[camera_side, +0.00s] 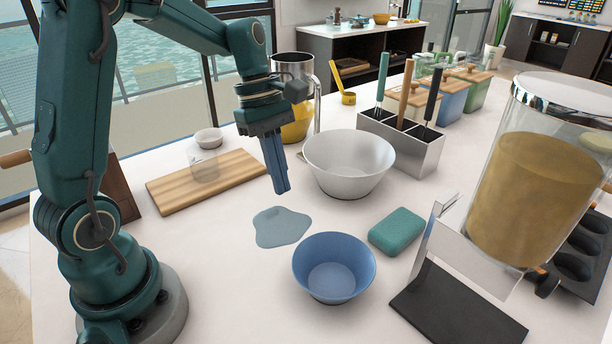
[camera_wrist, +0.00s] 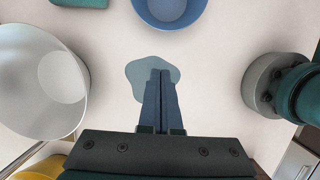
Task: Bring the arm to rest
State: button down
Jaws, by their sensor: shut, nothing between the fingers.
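My gripper (camera_side: 282,190) is shut and empty, pointing down above the white counter. In the wrist view its closed blue fingers (camera_wrist: 160,76) lie over the grey-blue puddle-shaped patch (camera_wrist: 138,75). In the side view the gripper hangs behind that patch (camera_side: 281,227), between the wooden board and the white bowl (camera_side: 349,166). It touches none of them that I can see.
A blue bowl (camera_side: 333,267) and a green sponge (camera_side: 397,232) sit in front. A wooden board (camera_side: 160,194) lies left. A utensil holder (camera_side: 414,154) and a large glass jar (camera_side: 535,185) stand right.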

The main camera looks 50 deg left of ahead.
jog(key=s+d+r+m+t+y, duration=0.2)
jog(key=s+d+r+m, duration=0.3)
jog(key=r, duration=0.2)
jog(key=s+f+m+t+y, duration=0.1)
jog(key=s+m, duration=0.5)
jog(key=m, duration=0.7)
jog(key=shift+a+f+t, duration=0.3)
jog(key=shift+f+t, duration=0.3)
jog(key=shift+t, duration=0.6)
